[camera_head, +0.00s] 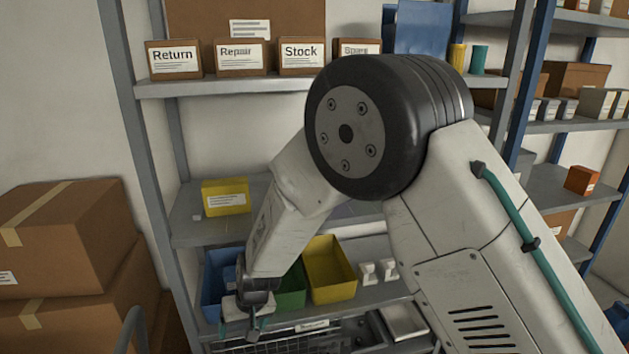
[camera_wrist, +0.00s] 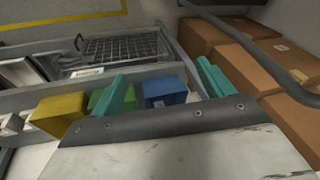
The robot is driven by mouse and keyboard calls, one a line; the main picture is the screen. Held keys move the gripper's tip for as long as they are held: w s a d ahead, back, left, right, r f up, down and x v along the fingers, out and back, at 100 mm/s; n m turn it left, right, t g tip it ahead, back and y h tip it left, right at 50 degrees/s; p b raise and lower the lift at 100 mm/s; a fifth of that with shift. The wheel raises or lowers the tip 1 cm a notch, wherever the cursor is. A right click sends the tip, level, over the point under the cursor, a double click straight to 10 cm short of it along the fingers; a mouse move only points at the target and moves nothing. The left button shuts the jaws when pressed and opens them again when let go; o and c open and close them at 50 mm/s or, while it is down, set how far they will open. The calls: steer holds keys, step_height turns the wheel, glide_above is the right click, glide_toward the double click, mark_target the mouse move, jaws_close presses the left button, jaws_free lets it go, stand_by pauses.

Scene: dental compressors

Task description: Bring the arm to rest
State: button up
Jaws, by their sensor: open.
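My arm reaches across the right half of the head view, folded at a large dark joint. My gripper (camera_head: 246,326) hangs in front of the shelf with the coloured bins. In the wrist view my gripper (camera_wrist: 160,84) shows two teal fingers spread wide apart with nothing held between them. Beyond the fingers are a blue bin (camera_wrist: 165,91), a green bin (camera_wrist: 98,98) and a yellow bin (camera_wrist: 60,114). In the head view my forearm and gripper hide parts of the blue bin (camera_head: 215,285) and the green bin (camera_head: 291,288).
The yellow bin (camera_head: 330,270) stands right of the green one, with small white parts (camera_head: 378,272) beside it. A wire basket (camera_wrist: 125,49) lies below the bins. Boxes labelled Return (camera_head: 173,60), Repair and Stock stand on the upper shelf. Large cardboard boxes (camera_head: 65,235) are stacked at left.

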steer(key=s+d+r+g+h, duration=0.1)
steer(key=s+d+r, duration=0.2)
steer(key=d+r, duration=0.45)
steer(key=s+d+r+m+g, duration=0.1)
steer(key=s+d+r, duration=0.3)
steer(key=d+r, duration=0.3)
steer(key=s+d+r+g+h, duration=0.1)
steer(key=s+d+r, duration=0.3)
steer(key=d, duration=0.5)
steer(key=s+d+r+m+t, duration=0.1)
steer(key=s+d+r+m, duration=0.1)
steer(key=s+d+r, duration=0.4)
steer(key=s+d+r+m+t+h, duration=0.1)
steer(key=s+d+r, duration=0.5)
steer(key=d, duration=0.8)
steer(key=s+m+t, duration=0.1)
steer(key=s, duration=0.2)
steer(key=shift+r, duration=0.35)
